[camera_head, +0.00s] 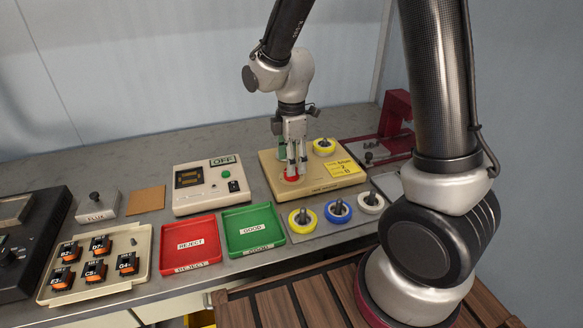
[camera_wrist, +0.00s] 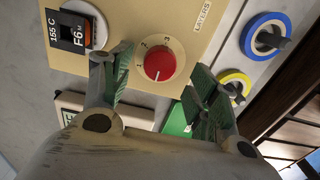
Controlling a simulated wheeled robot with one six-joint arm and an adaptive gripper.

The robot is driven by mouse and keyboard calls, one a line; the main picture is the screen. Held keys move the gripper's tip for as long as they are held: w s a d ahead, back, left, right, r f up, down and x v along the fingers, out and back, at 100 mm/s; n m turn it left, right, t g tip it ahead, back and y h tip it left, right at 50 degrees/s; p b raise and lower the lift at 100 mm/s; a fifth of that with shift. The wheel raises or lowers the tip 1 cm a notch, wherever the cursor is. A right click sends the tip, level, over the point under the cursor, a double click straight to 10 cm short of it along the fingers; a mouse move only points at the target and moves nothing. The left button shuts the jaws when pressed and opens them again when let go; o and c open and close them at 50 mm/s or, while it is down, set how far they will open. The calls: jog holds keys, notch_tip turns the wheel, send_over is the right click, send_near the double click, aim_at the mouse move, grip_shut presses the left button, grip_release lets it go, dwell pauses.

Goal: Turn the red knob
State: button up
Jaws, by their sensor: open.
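The red knob (camera_wrist: 160,64) sits on the beige panel of the winder box, with a white pointer line and a numbered dial around it in the wrist view. In the head view the red knob (camera_head: 291,178) shows just below the fingertips on the beige winder box (camera_head: 322,186). My gripper (camera_head: 297,170) points down over it. In the wrist view my gripper (camera_wrist: 160,80) is open, with one finger left and one finger right of the knob. Both fingers look apart from it. The exact height of the fingertips above the panel is hard to tell.
In front lie yellow, blue and white spools (camera_head: 338,211), a green GOOD tray (camera_head: 253,229) and a red REJECT tray (camera_head: 190,243). A meter showing OFF (camera_head: 211,184) stands left.

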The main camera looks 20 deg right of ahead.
jog(key=shift+f, duration=1.5)
jog(key=c, duration=1)
jog(key=shift+c, duration=0.2)
